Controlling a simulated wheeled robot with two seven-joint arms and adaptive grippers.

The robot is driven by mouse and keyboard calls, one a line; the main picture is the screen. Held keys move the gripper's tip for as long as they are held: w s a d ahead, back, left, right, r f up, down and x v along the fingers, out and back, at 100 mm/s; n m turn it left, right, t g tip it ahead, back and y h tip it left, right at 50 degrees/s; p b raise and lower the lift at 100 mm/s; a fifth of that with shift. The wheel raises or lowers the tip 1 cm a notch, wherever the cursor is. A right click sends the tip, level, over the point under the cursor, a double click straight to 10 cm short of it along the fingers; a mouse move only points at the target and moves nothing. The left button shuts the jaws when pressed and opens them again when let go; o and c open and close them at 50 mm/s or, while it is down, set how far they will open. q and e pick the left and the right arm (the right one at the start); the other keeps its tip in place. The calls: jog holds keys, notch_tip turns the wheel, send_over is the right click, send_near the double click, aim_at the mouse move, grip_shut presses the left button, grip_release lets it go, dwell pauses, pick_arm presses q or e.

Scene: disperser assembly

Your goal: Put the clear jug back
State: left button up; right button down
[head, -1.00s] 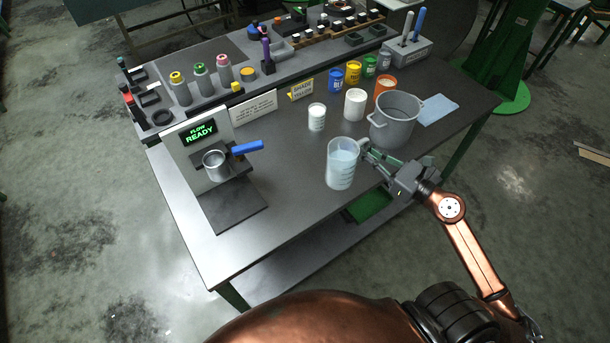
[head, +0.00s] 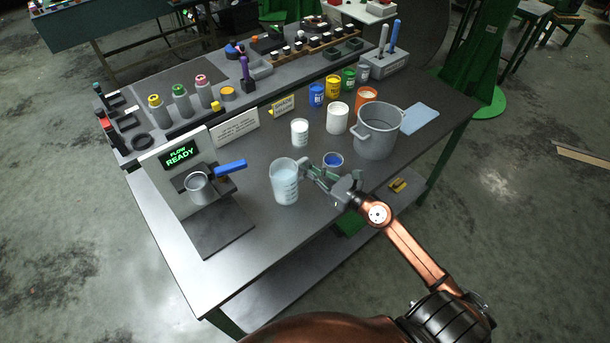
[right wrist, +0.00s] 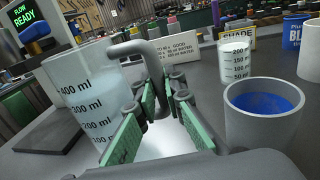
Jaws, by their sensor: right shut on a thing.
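The clear jug (head: 285,186) is upright over the front middle of the table, between the dispenser and the grey pot. It holds pale liquid and has volume marks, seen close in the right wrist view (right wrist: 86,98). My right gripper (head: 310,172) is on the jug's right side. In the right wrist view the green-padded fingers (right wrist: 157,112) are shut on the jug's handle (right wrist: 135,48). I cannot tell whether the jug's base touches the table. My left gripper is not in view.
A small cup of blue paint (head: 333,161) stands just behind my right gripper. A white-filled measuring cup (head: 299,132), a white tub (head: 337,119) and the grey pot (head: 377,133) stand behind. The dispenser (head: 187,160) is at left. Bare tabletop lies in front of the jug.

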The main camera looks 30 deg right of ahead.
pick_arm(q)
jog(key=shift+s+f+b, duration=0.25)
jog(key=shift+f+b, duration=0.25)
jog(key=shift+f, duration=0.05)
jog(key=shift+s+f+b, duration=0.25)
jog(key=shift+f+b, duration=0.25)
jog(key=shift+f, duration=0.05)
pick_arm(e)
jog(key=shift+w+a+f, duration=0.1)
jog(key=shift+w+f, duration=0.1)
jog(key=shift+f, duration=1.5)
jog(key=shift+f, duration=0.15)
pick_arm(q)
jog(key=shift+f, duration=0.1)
pick_arm(e)
jog(key=c, duration=2)
grip_release()
pick_arm(q)
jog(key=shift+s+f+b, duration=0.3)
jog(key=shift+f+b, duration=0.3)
jog(key=shift+b, duration=0.15)
pick_arm(e)
jog(key=v, duration=1.2)
